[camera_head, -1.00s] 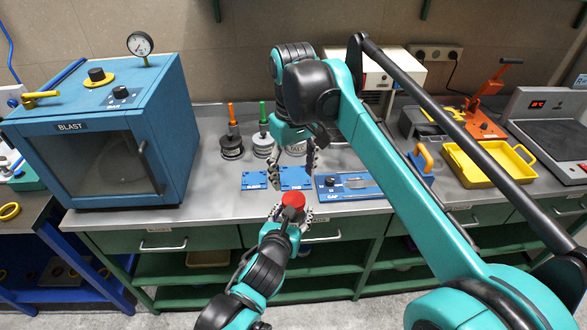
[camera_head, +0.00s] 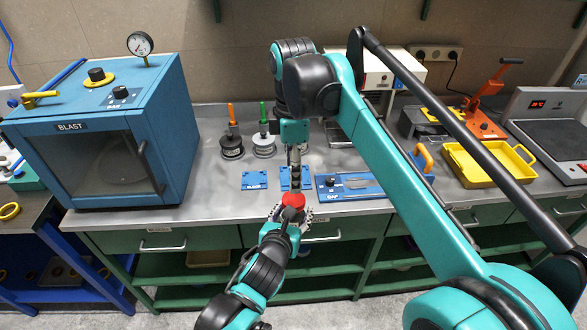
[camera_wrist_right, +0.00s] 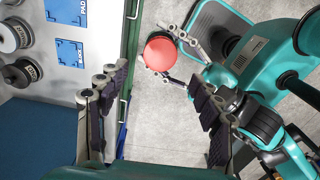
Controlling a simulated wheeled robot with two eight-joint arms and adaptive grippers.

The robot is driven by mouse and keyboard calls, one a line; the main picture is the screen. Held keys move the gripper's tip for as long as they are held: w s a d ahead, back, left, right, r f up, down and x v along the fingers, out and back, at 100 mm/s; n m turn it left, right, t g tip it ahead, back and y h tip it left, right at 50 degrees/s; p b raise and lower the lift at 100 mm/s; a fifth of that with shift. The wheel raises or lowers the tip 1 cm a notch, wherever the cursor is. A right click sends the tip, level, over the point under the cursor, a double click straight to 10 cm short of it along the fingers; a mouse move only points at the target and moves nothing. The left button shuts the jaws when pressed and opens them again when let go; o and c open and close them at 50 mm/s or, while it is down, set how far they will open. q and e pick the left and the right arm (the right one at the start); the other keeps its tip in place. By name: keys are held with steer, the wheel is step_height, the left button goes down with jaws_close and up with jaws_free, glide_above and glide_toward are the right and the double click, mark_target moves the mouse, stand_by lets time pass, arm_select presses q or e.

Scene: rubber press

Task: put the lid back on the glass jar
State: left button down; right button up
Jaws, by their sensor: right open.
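A red round thing (camera_head: 293,200), which looks like the lid, is at the tip of my left gripper (camera_head: 292,214), in front of the bench edge. In the right wrist view its smooth red top (camera_wrist_right: 160,53) sits between the left gripper's fingers, which touch its side. No clear glass jar shows; I cannot tell whether one is under the red top. My right gripper (camera_head: 295,178) hangs pointing down, just above and behind the red thing. In its wrist view (camera_wrist_right: 158,125) its fingers are wide apart and empty, with the red thing beyond them.
Blue plates (camera_head: 255,180) lie flat on the grey bench (camera_head: 215,200). Pots with an orange handle (camera_head: 232,140) and a green handle (camera_head: 264,140) stand behind. A blue blast cabinet (camera_head: 100,135) stands left, a yellow tray (camera_head: 485,165) right. Green drawers (camera_head: 160,242) are below the bench.

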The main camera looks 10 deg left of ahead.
mark_target(293, 199)
steer(key=shift+f, duration=4)
